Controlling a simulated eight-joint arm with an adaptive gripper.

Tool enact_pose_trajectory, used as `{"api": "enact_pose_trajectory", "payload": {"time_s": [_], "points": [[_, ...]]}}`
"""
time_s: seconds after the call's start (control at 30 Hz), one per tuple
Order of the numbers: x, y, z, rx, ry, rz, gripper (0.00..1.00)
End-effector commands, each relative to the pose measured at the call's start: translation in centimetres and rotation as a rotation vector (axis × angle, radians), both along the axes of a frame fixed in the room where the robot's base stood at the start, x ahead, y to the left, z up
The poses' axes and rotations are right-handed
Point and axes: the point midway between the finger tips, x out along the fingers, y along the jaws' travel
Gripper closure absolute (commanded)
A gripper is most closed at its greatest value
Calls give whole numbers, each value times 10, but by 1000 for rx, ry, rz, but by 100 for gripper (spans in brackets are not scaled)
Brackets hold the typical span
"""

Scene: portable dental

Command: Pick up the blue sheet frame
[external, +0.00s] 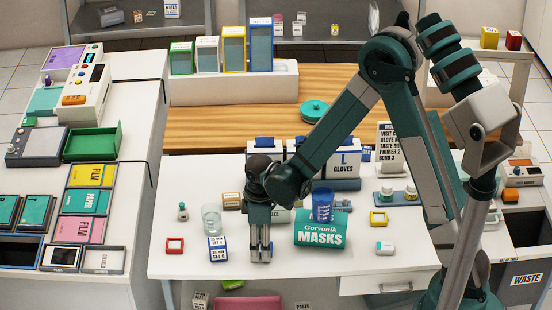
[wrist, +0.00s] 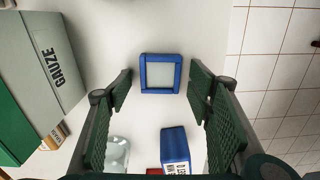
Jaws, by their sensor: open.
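The blue sheet frame (wrist: 160,90), a small square with a blue border and a pale centre, lies flat on the white table in the wrist view. My gripper (wrist: 160,83) is open above it. One finger is on each side of the frame in the picture, with clear gaps and nothing held. In the external view my gripper (external: 260,258) points straight down near the table's front edge.
A blue-and-white box (external: 218,249), a clear glass (external: 211,218) and a red frame (external: 175,246) stand left of my gripper. The green masks box (external: 320,235) is close on the right, with a blue cup (external: 323,206). The grey gauze box (wrist: 50,50) is left in the wrist view.

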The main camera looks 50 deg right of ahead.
Motion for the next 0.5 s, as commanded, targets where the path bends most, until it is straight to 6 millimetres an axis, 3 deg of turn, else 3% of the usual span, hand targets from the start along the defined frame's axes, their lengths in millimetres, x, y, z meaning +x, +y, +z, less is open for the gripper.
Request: {"api": "enact_pose_trajectory", "payload": {"time_s": [0.23,0.43,0.5], "points": [[0,0,0,0,0,0,49],[0,0,0,0,0,0,74],[0,0,0,0,0,0,74]]}}
